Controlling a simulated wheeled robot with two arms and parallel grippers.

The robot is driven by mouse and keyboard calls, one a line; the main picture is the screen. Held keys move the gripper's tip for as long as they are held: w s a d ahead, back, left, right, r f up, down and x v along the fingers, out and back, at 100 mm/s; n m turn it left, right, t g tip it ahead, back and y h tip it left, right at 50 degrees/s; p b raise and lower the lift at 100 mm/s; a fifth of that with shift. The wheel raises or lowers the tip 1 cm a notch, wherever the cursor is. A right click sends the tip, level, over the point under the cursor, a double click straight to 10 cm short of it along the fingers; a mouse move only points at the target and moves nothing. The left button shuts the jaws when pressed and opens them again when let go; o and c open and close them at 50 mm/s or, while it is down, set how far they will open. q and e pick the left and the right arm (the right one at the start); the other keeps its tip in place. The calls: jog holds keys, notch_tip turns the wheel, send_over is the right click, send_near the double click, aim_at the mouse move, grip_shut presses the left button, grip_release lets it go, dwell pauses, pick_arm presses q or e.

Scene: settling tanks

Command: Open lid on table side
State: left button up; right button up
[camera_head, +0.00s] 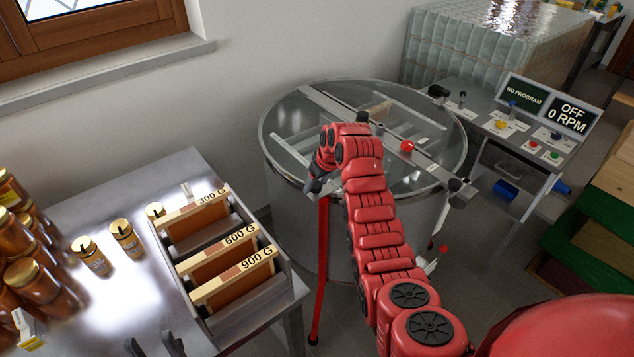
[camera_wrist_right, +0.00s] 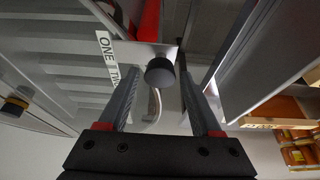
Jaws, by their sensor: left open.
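The round steel tank (camera_head: 335,225) stands right of the table, and its clear lid (camera_head: 290,122) lies flat and closed across the top. A metal bar (camera_head: 325,103) divides the lid. My right arm reaches over the lid, and my right gripper (camera_head: 316,184) hangs at the table-side rim. In the right wrist view, its two fingers (camera_wrist_right: 160,88) are apart, with a black knob (camera_wrist_right: 160,71) on a pale plate between or just beyond their tips. I cannot tell whether they touch it. My left gripper (camera_head: 153,345) is open and empty over the table's front.
The steel table (camera_head: 120,210) holds a frame rack (camera_head: 220,285), several honey jars (camera_head: 30,278) and small gold-lidded jars (camera_head: 125,237). A control panel (camera_head: 540,115) reading OFF, 0 RPM is at the right.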

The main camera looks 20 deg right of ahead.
grip_shut()
dwell(1.2)
